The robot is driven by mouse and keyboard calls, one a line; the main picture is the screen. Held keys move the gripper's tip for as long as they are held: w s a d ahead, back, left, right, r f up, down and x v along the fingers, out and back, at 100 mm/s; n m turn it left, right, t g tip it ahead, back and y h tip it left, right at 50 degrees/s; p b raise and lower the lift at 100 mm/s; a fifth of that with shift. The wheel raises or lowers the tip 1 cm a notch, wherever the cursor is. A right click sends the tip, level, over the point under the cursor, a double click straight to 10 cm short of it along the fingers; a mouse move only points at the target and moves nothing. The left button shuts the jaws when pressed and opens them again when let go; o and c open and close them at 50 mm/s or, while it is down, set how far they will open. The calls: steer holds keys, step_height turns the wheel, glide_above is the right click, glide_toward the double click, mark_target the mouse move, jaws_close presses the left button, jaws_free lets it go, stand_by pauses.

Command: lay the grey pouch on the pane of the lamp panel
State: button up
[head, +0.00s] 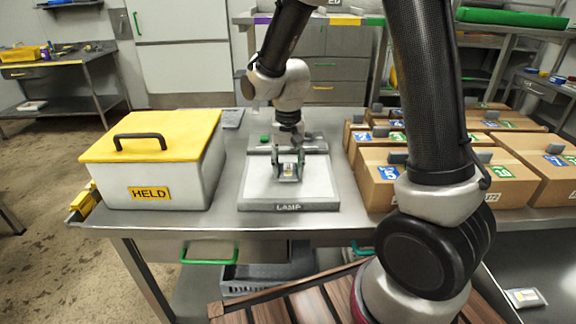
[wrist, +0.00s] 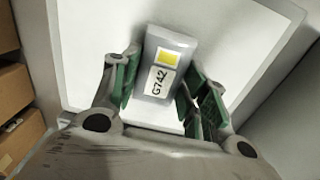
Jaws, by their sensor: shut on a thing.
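The grey pouch (head: 289,172) is between the fingers of my gripper (head: 288,176), over the lamp panel (head: 322,205). The wrist view shows the pouch (wrist: 170,58) with a yellow square and a label reading G742. The green-padded fingers of my gripper (wrist: 158,98) are shut on the pouch, one on each side. The white pane (head: 318,178) of the lamp panel lies around and below the pouch; it also fills much of the wrist view (wrist: 88,45). I cannot tell whether the pouch touches the pane.
A white bin with a yellow lid (head: 150,135), marked HELD, stands left of the panel. Cardboard boxes (head: 385,190) with small grey pieces on top stand to the right. Another pouch (head: 524,297) lies at the lower right. Bare steel table shows beside the panel.

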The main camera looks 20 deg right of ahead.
mark_target(288, 167)
steer(key=o, duration=1)
steer(key=shift+f, duration=0.1)
steer(key=shift+o, duration=0.2)
step_height(288, 167, up, 12)
steer(key=s+d+r+n+t, duration=0.1)
steer(key=s+d+r+t, duration=0.1)
steer(key=s+d+r, duration=0.2)
steer(key=s+d+r+n+t, duration=0.2)
steer(key=s+d+r, duration=0.2)
steer(key=s+d, duration=0.6)
steer(key=s, duration=0.6)
steer(key=shift+s+d+n, duration=0.2)
steer(key=shift+s+n, duration=0.1)
steer(key=shift+s, duration=0.05)
